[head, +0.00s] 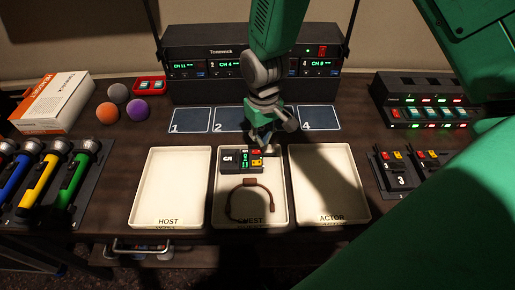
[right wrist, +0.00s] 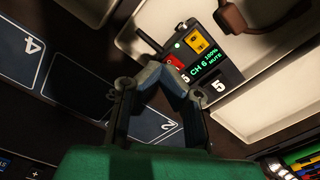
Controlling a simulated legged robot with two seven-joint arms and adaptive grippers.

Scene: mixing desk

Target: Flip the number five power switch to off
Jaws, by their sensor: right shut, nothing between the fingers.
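The number five transmitter pack (head: 229,158) lies in the far part of the middle tray, labelled GUEST (head: 281,216). It is black, with a 5 on it, a green lit display, a red switch and a yellow switch. In the right wrist view the pack (right wrist: 226,68) shows "CH 6", "100%" and "MUTE", with its red switch (right wrist: 174,62) and yellow switch (right wrist: 198,43). My right gripper (head: 262,141) is shut and empty, above the far edge of the pack. Its fingertips (right wrist: 177,78) appear close beside the red switch; I cannot tell whether they touch. My left gripper is not in view.
A brown cable headset (head: 233,207) lies in the GUEST tray. The HOST tray (head: 170,190) and ACTOR tray (head: 345,200) stand on either side, without objects. A receiver rack (head: 200,93) stands behind. Other packs (head: 400,181) and a charger (head: 425,112) sit at right, flashlights (head: 40,185) at left.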

